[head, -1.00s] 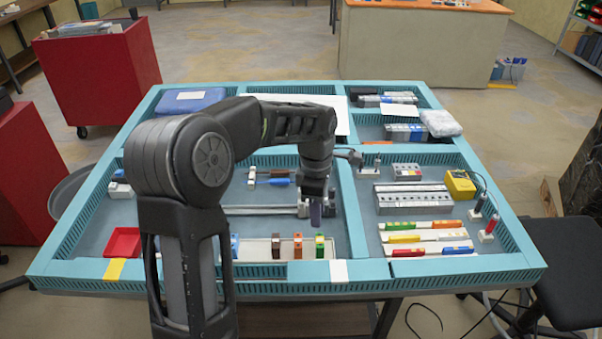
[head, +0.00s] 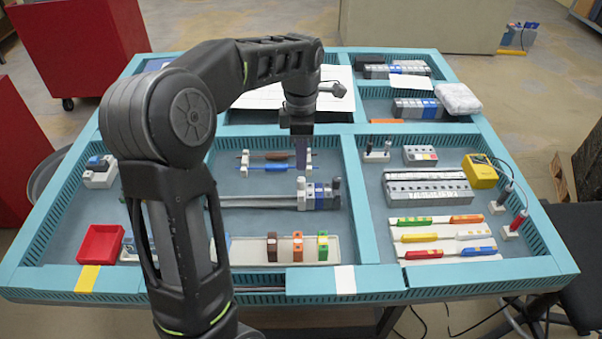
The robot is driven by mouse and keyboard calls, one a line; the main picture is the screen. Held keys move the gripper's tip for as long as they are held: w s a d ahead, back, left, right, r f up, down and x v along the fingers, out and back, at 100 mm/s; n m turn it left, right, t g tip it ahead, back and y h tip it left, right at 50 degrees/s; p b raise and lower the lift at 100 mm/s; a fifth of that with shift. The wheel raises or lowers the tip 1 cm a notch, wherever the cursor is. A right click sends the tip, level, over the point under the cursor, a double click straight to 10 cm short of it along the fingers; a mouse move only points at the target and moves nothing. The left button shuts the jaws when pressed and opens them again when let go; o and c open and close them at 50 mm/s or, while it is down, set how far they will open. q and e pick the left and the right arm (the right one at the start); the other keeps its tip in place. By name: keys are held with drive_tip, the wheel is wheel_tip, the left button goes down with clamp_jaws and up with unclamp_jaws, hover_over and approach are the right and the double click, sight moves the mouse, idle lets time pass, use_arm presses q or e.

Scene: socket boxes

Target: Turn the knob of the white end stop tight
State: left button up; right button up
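A metal rail (head: 252,202) lies in the middle compartment. At its right end sit a pale block (head: 302,194), grey and blue blocks (head: 319,196) and a dark-topped end piece (head: 336,192). The pale block looks like the white end stop; its knob is too small to make out. My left gripper (head: 302,158) points down behind these blocks, apart from them, in front of the right post of the screwdriver holder. Its fingers are seen narrow and dark, so their gap does not show. My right gripper is out of view.
A brown-handled screwdriver (head: 272,155) and a blue one (head: 268,168) lie on the holder behind the rail. A tray with several coloured blocks (head: 297,247) is in front. The right compartment holds a grey module row (head: 428,190) and a yellow meter (head: 480,171). Teal dividers (head: 357,200) separate compartments.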

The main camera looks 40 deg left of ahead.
sight(301, 179)
use_arm(q)
wheel_tip(301, 179, down, 7)
drive_tip(key=shift+f+p, duration=0.15)
drive_tip(key=shift+p, duration=0.2)
clamp_jaws()
idle(0.4)
